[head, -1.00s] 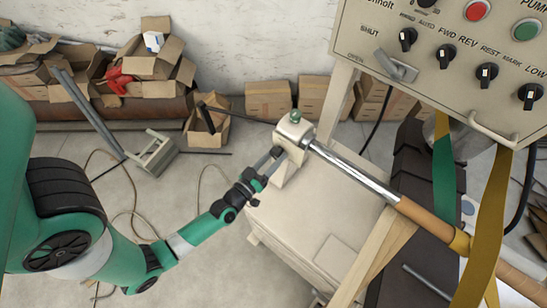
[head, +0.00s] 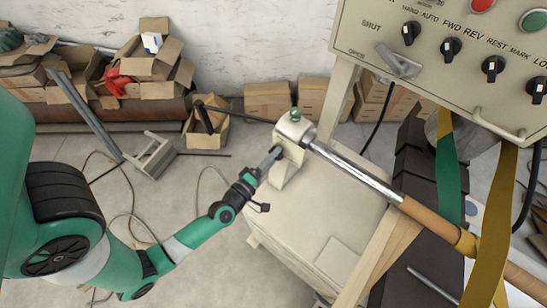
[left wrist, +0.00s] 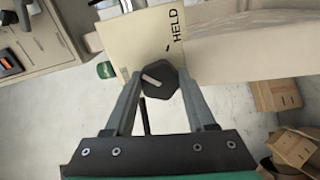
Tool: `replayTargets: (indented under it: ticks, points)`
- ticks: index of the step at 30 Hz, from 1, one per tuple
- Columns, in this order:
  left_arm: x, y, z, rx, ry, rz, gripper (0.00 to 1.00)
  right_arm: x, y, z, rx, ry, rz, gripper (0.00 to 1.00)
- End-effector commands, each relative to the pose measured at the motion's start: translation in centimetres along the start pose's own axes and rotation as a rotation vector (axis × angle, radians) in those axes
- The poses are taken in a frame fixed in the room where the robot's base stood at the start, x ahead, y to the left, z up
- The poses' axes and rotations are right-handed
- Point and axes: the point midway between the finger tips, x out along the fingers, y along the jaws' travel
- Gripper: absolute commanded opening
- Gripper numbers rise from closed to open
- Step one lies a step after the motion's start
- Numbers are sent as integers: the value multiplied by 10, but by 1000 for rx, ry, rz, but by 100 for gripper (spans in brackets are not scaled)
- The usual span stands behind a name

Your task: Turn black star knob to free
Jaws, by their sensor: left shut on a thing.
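The black star knob (left wrist: 164,85) shows in the left wrist view on the cream housing's face, just below the printed word HELD and a short black tick. A pale pointer bar lies on the knob, slanted and off the tick. My left gripper (left wrist: 160,78) is shut on the knob, one finger on each side. In the head view my left gripper (head: 276,154) reaches the near side of the cream housing (head: 294,128) at the end of the steel shaft; the knob is hidden there by the fingers. My right gripper is not in view.
The steel shaft (head: 355,174) runs right from the housing to a brown tube (head: 428,221). A control panel (head: 440,70) with switches stands at upper right. A green button (head: 295,114) tops the housing. Boxes (head: 150,65) line the wall. The floor at left is mostly open.

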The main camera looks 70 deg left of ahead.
Motion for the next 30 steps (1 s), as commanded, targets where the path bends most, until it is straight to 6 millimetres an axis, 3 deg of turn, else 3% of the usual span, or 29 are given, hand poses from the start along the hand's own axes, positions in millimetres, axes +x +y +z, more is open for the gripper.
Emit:
replayTargets:
  ticks: [18, 30]
  points:
    - [0, 2, 0, -534, -1, 0, 0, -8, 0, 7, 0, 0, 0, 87]
    - [0, 2, -1, -685, 0, 0, 0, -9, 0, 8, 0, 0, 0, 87]
